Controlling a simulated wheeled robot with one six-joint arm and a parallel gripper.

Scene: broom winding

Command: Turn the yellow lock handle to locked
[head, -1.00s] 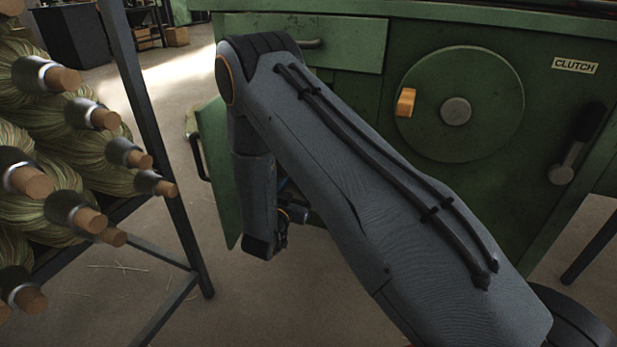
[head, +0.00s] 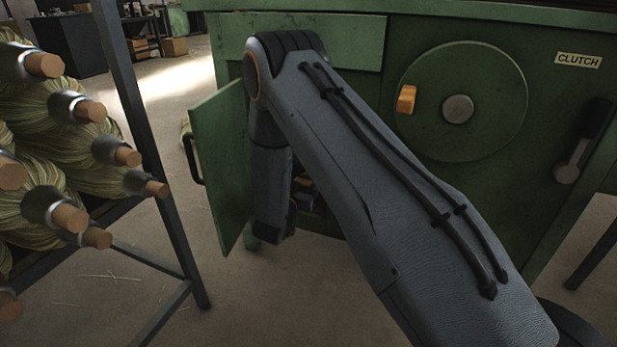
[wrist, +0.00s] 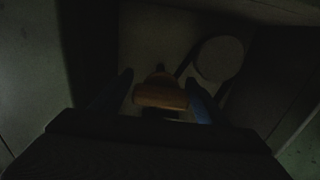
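My gripper (wrist: 159,80) is inside a dark compartment of the green machine in the wrist view. Its two fingers stand apart, one on each side of an orange-yellow bar, which looks like the lock handle (wrist: 160,95). The bar lies crosswise between the fingers, and I see no clear contact with either one. The light is too dim to tell the handle's lock position. In the head view my arm hangs down in front of the compartment, and the gripper and the lock handle are hidden.
The green machine's door (head: 222,150) stands open left of my arm. A rack of broom bundles with wooden handles (head: 70,217) stands at the left. A wheel with an orange knob (head: 406,99) and a clutch lever (head: 570,160) are on the machine's front. A round disc (wrist: 218,58) sits inside the compartment.

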